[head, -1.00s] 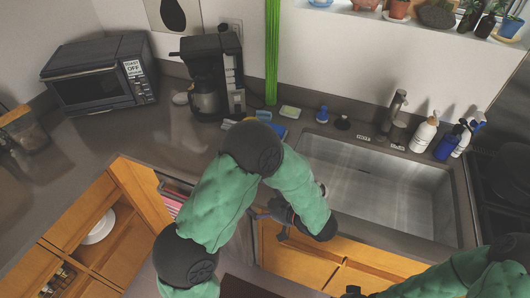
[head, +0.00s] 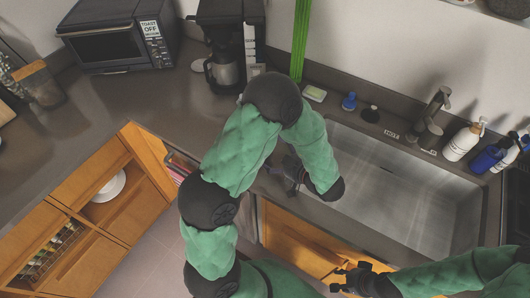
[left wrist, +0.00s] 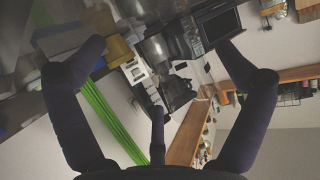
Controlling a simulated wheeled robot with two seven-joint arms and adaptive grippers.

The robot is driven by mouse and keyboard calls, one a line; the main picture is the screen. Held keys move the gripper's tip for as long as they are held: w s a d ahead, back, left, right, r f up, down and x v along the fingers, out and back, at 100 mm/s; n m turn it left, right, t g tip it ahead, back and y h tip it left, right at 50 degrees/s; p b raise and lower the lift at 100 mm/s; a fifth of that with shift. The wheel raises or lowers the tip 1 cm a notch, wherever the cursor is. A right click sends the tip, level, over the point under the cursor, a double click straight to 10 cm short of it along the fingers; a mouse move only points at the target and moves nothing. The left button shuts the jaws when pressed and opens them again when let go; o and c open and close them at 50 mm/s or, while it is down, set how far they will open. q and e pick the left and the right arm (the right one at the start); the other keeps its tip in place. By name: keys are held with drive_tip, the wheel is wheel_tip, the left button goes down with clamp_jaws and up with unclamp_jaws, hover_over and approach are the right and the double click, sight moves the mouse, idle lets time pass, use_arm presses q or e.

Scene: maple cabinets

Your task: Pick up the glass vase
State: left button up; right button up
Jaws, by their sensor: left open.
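I cannot make out a glass vase for certain in either view. A clear container with a wooden top (head: 38,84) stands at the far left of the counter in the head view. My left gripper (head: 291,170) is at the counter's front edge by the sink, partly hidden by my arm. In the left wrist view its fingers (left wrist: 162,44) are spread wide with nothing between them. My right gripper (head: 341,279) is low in front of the cabinets, its dark fingers apart and empty.
A toaster oven (head: 110,45) and a coffee maker (head: 228,45) stand at the back. The sink (head: 395,195) is right of my left gripper, with a faucet (head: 432,115) and soap bottles (head: 462,142) behind it. An open cabinet holds a white plate (head: 108,187). The left counter has free room.

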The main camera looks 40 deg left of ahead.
use_arm(q)
drive_tip(key=b+x, duration=0.1)
drive_tip(key=x, duration=0.4)
drive_tip(key=shift+a+f, duration=0.1)
drive_tip(key=c, duration=1.1)
